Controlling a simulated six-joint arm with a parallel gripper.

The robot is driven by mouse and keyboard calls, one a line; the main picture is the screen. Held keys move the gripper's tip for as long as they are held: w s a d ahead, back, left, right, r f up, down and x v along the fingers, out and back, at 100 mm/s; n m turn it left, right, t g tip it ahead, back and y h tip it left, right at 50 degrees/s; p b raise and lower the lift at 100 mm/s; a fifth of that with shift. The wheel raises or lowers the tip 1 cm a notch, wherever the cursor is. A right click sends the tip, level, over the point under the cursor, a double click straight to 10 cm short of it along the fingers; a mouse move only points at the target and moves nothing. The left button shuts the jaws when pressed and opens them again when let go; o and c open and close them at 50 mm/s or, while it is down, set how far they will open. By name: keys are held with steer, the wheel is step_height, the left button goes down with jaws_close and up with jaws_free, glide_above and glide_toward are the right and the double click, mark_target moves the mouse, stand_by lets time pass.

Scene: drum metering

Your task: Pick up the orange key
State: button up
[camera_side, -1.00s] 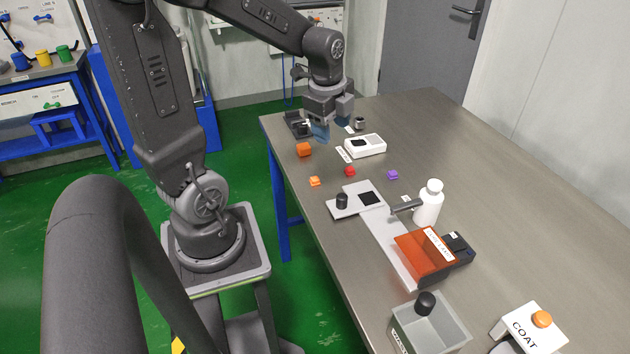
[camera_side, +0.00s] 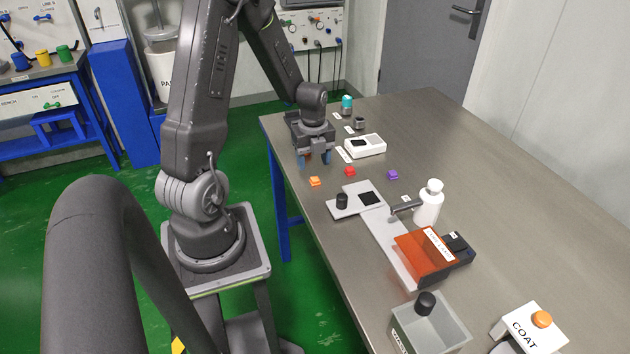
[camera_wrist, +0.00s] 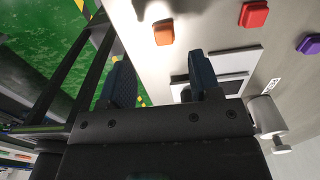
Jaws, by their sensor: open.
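The orange key (camera_side: 315,181) is a small orange piece on the table near its left edge, left of a red key (camera_side: 350,171) and a purple key (camera_side: 392,174). In the wrist view the orange key (camera_wrist: 164,32) lies beyond my fingertips, between their lines, with the red key (camera_wrist: 254,14) and purple key (camera_wrist: 308,44) to its right. My gripper (camera_side: 315,158) points down just behind the orange key in the side view. Its blue fingers (camera_wrist: 160,72) are apart with nothing seen between them. The larger orange block seen earlier is mostly or wholly hidden behind my gripper.
A white device (camera_side: 365,146) stands right of my gripper, with a teal-topped item (camera_side: 347,103) behind. A grey plate with a black knob (camera_side: 342,201), a white bottle (camera_side: 428,203), an orange cover (camera_side: 425,252) and a grey bin (camera_side: 436,333) lie nearer.

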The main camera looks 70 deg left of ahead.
mark_target(315, 178)
steer(key=shift+w+f, duration=0.15)
steer(key=shift+f, duration=1.3)
steer(key=shift+w+f, duration=0.1)
steer(key=shift+f, duration=1.3)
steer(key=c, duration=1)
